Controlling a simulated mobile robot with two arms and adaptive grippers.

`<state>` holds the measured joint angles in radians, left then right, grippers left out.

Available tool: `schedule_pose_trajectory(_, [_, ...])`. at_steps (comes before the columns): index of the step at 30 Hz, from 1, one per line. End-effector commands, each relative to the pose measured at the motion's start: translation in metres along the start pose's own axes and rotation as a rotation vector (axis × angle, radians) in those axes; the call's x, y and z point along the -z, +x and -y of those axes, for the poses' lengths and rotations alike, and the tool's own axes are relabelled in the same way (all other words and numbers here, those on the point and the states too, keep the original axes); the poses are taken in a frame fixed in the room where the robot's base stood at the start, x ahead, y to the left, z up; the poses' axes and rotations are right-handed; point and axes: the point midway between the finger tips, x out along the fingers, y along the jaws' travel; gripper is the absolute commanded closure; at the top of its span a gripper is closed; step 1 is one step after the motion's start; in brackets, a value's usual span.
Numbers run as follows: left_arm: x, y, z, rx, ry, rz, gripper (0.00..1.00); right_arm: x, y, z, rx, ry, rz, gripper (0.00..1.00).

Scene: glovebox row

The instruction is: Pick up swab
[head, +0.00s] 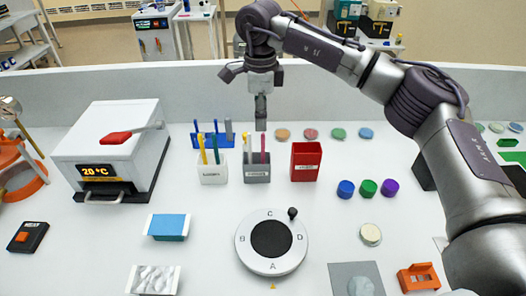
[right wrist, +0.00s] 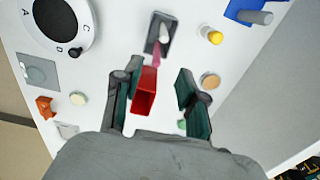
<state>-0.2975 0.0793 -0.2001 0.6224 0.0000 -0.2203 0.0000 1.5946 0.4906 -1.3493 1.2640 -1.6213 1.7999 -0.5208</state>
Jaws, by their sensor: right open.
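A grey holder (head: 257,174) stands in the middle of the table with thin upright sticks in it, one pale yellow (head: 247,143) and one pink (head: 263,146). A white holder (head: 212,175) to its left holds yellow and green sticks (head: 203,150). The labels are too small to read, so I cannot tell which stick is the swab. My right gripper (head: 261,122) points down above and behind the grey holder, apart from it. In the right wrist view its fingers (right wrist: 158,72) are spread and empty, with the grey holder (right wrist: 151,47) beyond the tips. My left gripper is out of view.
A red bin (head: 306,164) stands right of the grey holder, and a blue rack (head: 213,139) behind. A round dial (head: 248,258) lies in front. A white heater box (head: 108,140) is at left; blue, green and purple caps (head: 368,188) are at right.

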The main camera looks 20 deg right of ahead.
Motion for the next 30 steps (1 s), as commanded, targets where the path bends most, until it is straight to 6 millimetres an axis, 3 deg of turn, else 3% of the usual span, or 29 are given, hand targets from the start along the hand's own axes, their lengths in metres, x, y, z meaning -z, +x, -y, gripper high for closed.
schedule_pose_trajectory(3, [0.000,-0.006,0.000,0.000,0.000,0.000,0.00,0.001,0.020,0.000,-0.002,0.000,-0.001,0.59])
schedule_pose_trajectory(11, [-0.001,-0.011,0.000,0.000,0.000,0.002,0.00,0.002,0.040,-0.001,0.000,0.000,0.000,0.59])
schedule_pose_trajectory(19, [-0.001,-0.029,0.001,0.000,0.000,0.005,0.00,0.005,0.078,-0.004,-0.002,0.001,0.000,0.59])
schedule_pose_trajectory(29, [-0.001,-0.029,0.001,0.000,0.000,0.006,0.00,0.005,0.088,-0.004,0.001,0.000,0.001,0.59])
schedule_pose_trajectory(30, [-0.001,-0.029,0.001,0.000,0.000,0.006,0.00,0.005,0.088,-0.004,0.001,0.000,0.001,0.64])
